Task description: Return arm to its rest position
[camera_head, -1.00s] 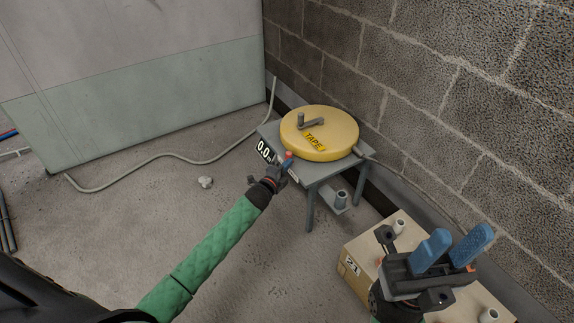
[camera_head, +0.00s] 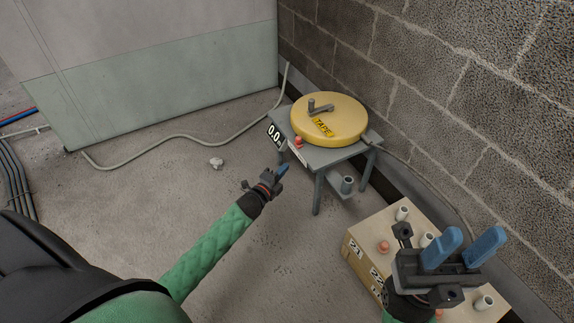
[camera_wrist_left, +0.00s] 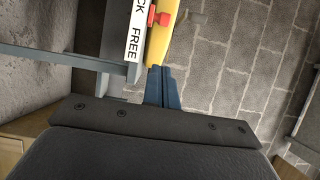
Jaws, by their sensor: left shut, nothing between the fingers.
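My left gripper (camera_head: 281,170) is at the end of the green-sleeved arm, in front of the left side of the small grey table and apart from it. Its blue fingers (camera_wrist_left: 162,88) are together and empty in the left wrist view. My right gripper (camera_head: 462,250) is at the lower right above the wooden box, its two blue fingers spread with nothing between them.
A yellow tape reel (camera_head: 340,133) with a crank lies on the grey table (camera_head: 316,157). A red knob (camera_head: 298,142) sits at the table's left edge. A wooden box (camera_head: 362,262) with grey cups stands below my right gripper. The floor at left is mostly clear.

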